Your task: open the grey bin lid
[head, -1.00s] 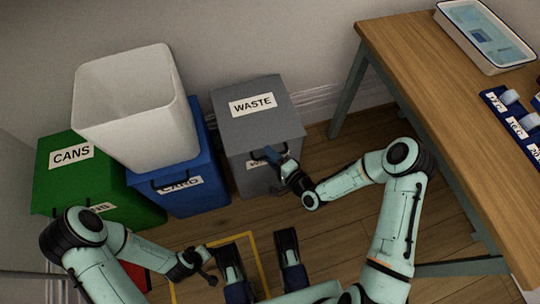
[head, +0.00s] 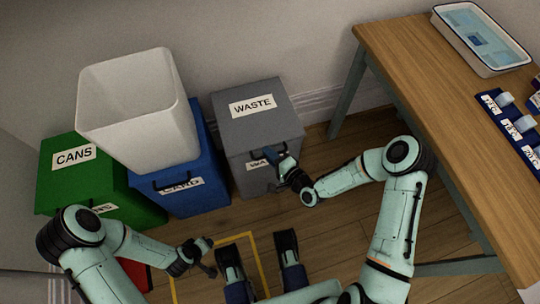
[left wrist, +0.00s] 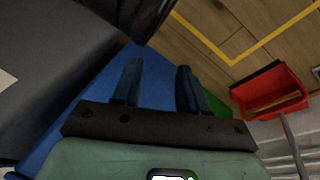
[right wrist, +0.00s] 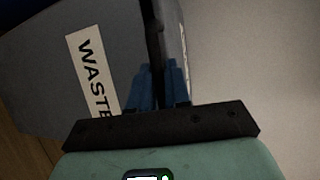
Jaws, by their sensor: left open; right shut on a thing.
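The grey bin (head: 240,165) stands against the wall. Its grey lid (head: 268,122), with a WASTE label, lies shut on top. My right gripper (head: 269,155) is at the front edge of the lid, shut on the dark handle there and partly covering the lower label. In the right wrist view, the right fingers (right wrist: 158,84) are close together at the dark handle, beside the WASTE label (right wrist: 92,75). My left gripper (head: 203,246) is low in front of the blue bin. Its fingers (left wrist: 158,84) are apart and empty in the left wrist view.
A blue CARD bin (head: 185,185) stands left of the grey bin, with a large white open container (head: 140,125) above it. A green CANS bin (head: 75,180) is farther left. A wooden table (head: 430,80) stands right. Yellow floor tape (head: 262,270) marks clear floor in front.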

